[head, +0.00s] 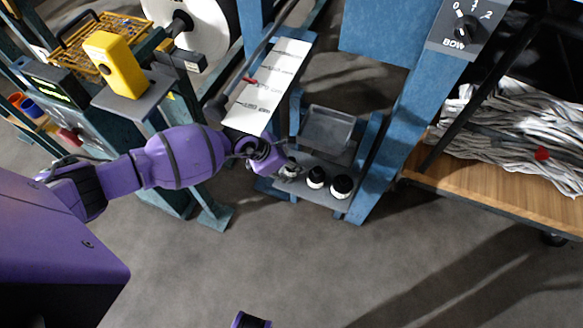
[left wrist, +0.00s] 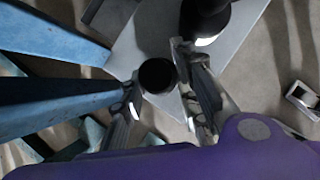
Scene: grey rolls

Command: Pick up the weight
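The weights are small black-and-white pieces on a low grey shelf (head: 320,196) of the blue stand. In the head view, one weight (head: 291,167) is at my left gripper (head: 287,172) and partly hidden by it. Two more weights, a middle one (head: 316,177) and a right one (head: 341,186), stand beside it. In the left wrist view, the round black top of a weight (left wrist: 158,75) lies between the two fingertips of my left gripper (left wrist: 157,70). The fingers sit close on both sides; I cannot tell whether they press on it. My right gripper is not seen.
Another weight (left wrist: 205,18) stands very near the right finger. Blue posts (head: 390,130) rise beside the shelf. A white labelled panel (head: 268,85) is above the gripper.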

